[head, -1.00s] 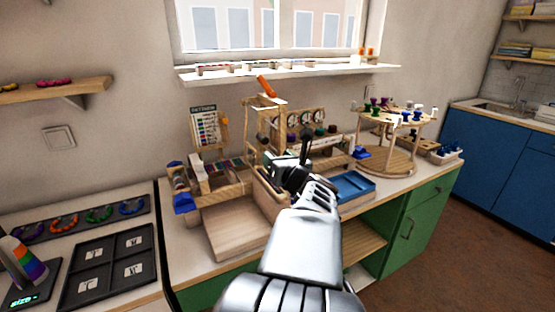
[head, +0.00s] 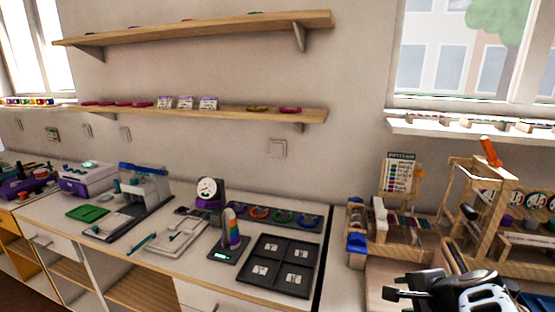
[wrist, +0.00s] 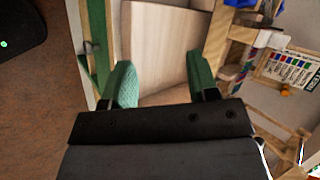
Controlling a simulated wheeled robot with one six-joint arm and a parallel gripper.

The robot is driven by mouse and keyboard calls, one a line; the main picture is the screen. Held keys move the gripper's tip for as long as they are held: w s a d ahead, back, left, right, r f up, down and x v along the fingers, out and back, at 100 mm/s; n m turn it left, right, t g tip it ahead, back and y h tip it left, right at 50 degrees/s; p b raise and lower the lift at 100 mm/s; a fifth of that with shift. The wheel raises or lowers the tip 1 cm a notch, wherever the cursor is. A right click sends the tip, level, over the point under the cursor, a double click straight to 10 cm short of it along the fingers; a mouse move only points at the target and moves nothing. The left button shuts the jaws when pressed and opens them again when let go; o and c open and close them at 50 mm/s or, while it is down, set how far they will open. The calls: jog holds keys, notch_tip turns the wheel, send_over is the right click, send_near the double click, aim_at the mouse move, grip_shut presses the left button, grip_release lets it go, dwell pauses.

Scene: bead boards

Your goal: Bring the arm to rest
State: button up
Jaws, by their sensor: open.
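My gripper (head: 399,293) shows at the lower right of the head view, over the front of the workbench with the wooden frames. In the wrist view my gripper (wrist: 160,85) has its two green-padded fingers wide apart with nothing between them. Below the fingers lies a plain pale wooden board (wrist: 158,45), apart from them as far as I can tell. Most of my arm is outside the head view.
A wooden frame with an orange handle (head: 490,152) and a colour chart (head: 398,172) stand behind my gripper. To the left are a black four-part tray (head: 279,265), a rainbow-striped device (head: 231,233) and a blue-grey machine (head: 146,186). Shelves (head: 200,112) hang above.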

jog(key=s+a+r+n+g+p, duration=0.2)
jog(key=a+r+n+p, duration=0.1)
jog(key=a+n, duration=0.4)
jog(key=s+a+r+n+g+h+p, duration=0.1)
jog(key=a+r+n+g+p, duration=0.1)
jog(key=a+n+p, duration=0.3)
jog(key=a+r+n, duration=0.1)
jog(key=a+n, duration=0.2)
jog(key=n, duration=0.2)
jog(key=shift+s+a+r+n+g, duration=0.15)
jog(key=shift+s+n+g, duration=0.15)
jog(key=shift+s, duration=0.1)
dwell(0.3)
